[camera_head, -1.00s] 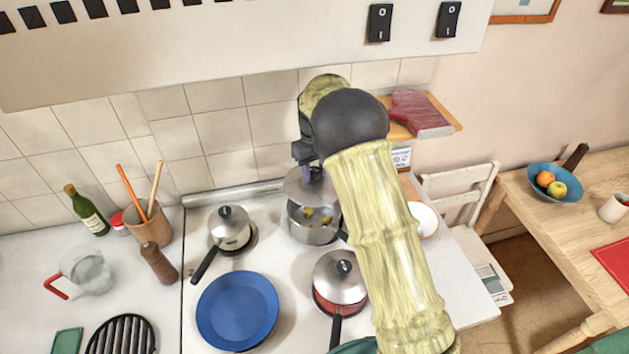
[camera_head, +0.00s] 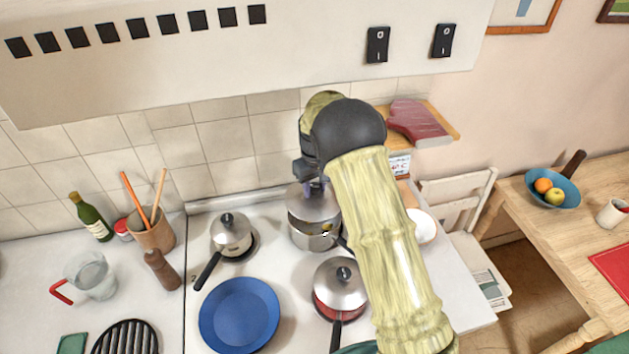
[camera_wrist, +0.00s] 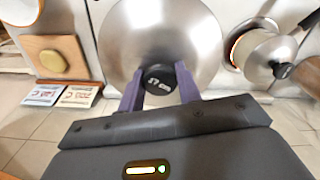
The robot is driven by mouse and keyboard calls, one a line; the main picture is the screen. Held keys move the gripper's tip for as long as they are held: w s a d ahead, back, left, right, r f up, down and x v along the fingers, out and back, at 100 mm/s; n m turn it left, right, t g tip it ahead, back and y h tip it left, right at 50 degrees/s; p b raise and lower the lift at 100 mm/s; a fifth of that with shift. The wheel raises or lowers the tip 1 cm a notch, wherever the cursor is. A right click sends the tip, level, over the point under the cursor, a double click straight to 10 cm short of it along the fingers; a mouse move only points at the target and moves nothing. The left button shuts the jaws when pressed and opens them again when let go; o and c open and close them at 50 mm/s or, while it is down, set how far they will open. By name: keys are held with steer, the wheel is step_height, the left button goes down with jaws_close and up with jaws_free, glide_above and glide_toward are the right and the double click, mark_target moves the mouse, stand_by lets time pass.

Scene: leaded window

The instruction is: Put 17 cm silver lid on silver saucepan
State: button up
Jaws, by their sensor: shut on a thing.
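My gripper (camera_wrist: 160,82) is shut on the dark knob of the silver lid (camera_wrist: 125,35). In the head view my gripper (camera_head: 311,187) is partly behind my arm, and the lid (camera_head: 308,208) is under it. The silver saucepan (camera_head: 306,238) stands on the back right of the hob. The lid covers most of its mouth. A little yellow food shows at the right front between lid and rim, so the lid does not sit fully closed there. I cannot tell whether lid and rim touch. The saucepan's dark handle is partly hidden by my arm.
A lidded red pan (camera_head: 340,290) stands in front of the saucepan. A small lidded pan (camera_head: 231,238) stands to the left, with a blue plate (camera_head: 239,314) in front of it. A wooden shelf (camera_head: 437,122) with a red mitt is at the back right. The tiled wall is close behind.

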mark_target(315, 201)
steer(key=shift+w+f, duration=0.1)
steer(key=shift+f, duration=0.15)
steer(key=shift+f+b, duration=1.75)
steer(key=shift+f, duration=0.85)
steer(key=shift+f, duration=0.55)
stand_by(0.4)
steer(key=o, duration=1.8)
steer(key=shift+o, duration=0.2)
steer(key=shift+r+p, duration=2.05)
steer(key=shift+r, duration=1.5)
